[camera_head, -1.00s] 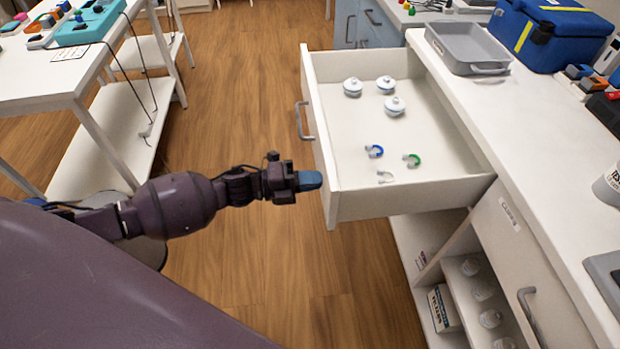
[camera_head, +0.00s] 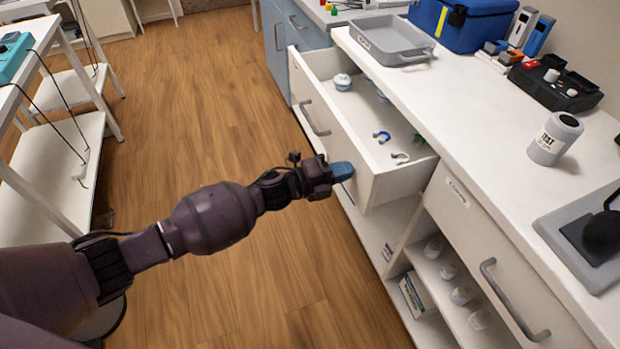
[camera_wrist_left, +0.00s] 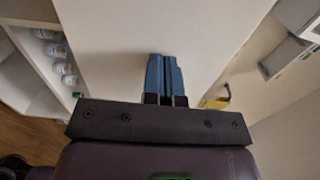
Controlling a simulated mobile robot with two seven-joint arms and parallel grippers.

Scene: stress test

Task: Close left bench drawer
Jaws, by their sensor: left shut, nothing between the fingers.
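The left bench drawer (camera_head: 360,147) is white and stands partly open from the white bench, with a grey bar handle (camera_head: 315,118) on its front. Inside it are a lidded round container (camera_head: 342,82), a blue clamp-like ring (camera_head: 382,136) and a whitish one (camera_head: 401,157). My left gripper (camera_head: 342,171) has its blue fingertips together, at the near end of the drawer front; they seem to touch it. In the left wrist view, the closed blue fingers (camera_wrist_left: 164,75) lie against a pale surface. My right gripper is not in view.
The bench top holds a grey tray (camera_head: 381,40), a blue case (camera_head: 462,22), a white labelled jar (camera_head: 555,138) and a black holder (camera_head: 556,82). A second closed drawer (camera_head: 497,262) and open shelves sit nearer me. Wooden floor is clear left of the bench.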

